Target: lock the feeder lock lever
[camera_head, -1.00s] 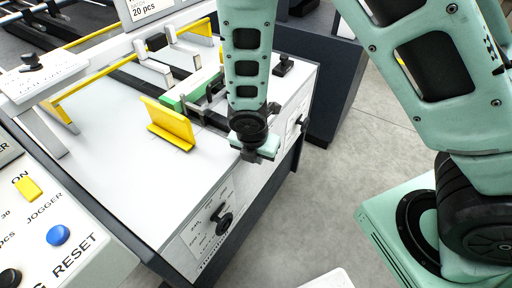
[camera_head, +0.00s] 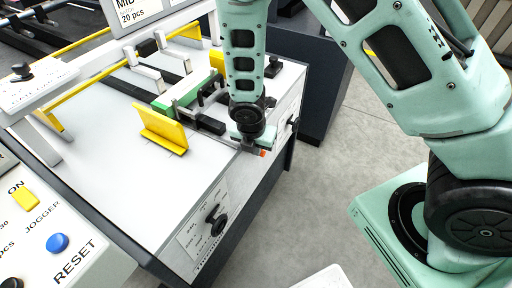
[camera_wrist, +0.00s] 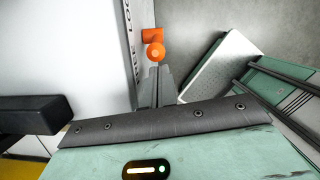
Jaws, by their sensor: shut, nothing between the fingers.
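The feeder lock lever shows in the wrist view as an orange handle (camera_wrist: 154,48) with a rounded end, at the edge of the white feeder table (camera_wrist: 85,45). Partly legible dark lettering runs along that edge beside it. In the head view only a small orange piece (camera_head: 263,153) shows at the table's right side, by the fingers. My gripper (camera_wrist: 156,78) is shut and empty. Its fingertips point at the lever and lie just below it in the wrist picture; I cannot tell whether they touch. The head view shows my gripper (camera_head: 252,147) over the table edge.
A yellow guide (camera_head: 163,130) and a green-and-black mechanism (camera_head: 185,95) stand on the table left of my arm. A black knob (camera_head: 216,220) sits on the front panel. A control panel with a blue button (camera_head: 57,242) is at lower left. Floor (camera_head: 325,190) is open to the right.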

